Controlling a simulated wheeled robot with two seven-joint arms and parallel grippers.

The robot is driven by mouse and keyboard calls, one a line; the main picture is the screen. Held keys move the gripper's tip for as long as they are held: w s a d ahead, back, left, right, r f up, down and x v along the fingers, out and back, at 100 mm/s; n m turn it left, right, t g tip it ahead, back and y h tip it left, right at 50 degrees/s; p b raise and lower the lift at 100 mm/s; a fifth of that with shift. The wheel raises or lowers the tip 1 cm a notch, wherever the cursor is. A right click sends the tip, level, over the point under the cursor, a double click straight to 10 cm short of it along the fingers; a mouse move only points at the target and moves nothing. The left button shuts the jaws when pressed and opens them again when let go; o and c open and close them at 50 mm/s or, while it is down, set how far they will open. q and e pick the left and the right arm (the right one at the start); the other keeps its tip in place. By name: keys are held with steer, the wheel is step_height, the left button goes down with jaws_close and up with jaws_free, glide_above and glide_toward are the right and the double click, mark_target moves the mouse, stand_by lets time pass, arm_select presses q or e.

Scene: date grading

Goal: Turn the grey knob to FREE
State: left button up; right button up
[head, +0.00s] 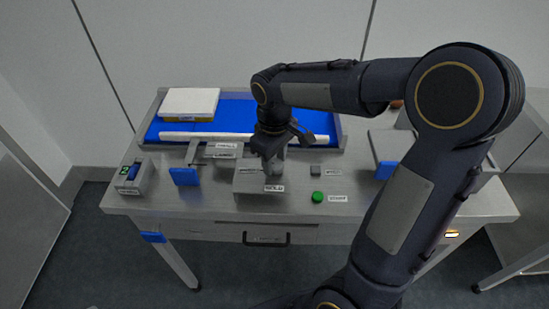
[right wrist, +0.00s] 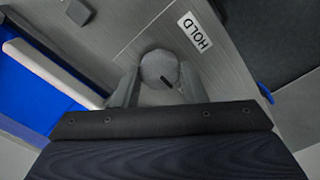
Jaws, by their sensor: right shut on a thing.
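The grey knob (right wrist: 160,67) is round and sits on a grey box (head: 258,183) on the metal table. My right gripper (head: 270,160) is over the box from above and hides most of the knob in the head view. In the right wrist view its two fingers (right wrist: 160,88) are shut on the knob, one on each side. A short dark mark shows on the knob's lower right edge there, not towards the HOLD label (right wrist: 195,32). The HOLD label (head: 274,188) also shows on the box's front in the head view. No FREE label is readable. My left gripper is out of view.
A blue-floored tray (head: 338,126) with a white block (head: 189,103) lies behind. A green START button (head: 318,197) and a grey button (head: 315,169) are right of the box. A rocker switch (head: 133,173) is at the left. A drawer handle (head: 267,240) is in front.

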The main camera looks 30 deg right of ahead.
mark_target(274, 163)
stand_by(0.3)
steer(key=o, duration=1)
steer(key=shift+r, duration=0.1)
step_height(274, 163, up, 8)
steer(key=shift+f, duration=0.15)
steer(key=s+a+f+m+t+y, duration=0.2)
steer(key=s+m, duration=0.1)
steer(key=s, duration=0.5)
steer(key=s+a+f+m+t+y, duration=0.1)
steer(key=s+a+f+m+t, duration=0.1)
steer(key=s, duration=0.7)
steer(key=shift+f+m+t+y, duration=0.15)
steer(key=shift+m+t+y, duration=0.25)
steer(key=shift+m+t, duration=0.3)
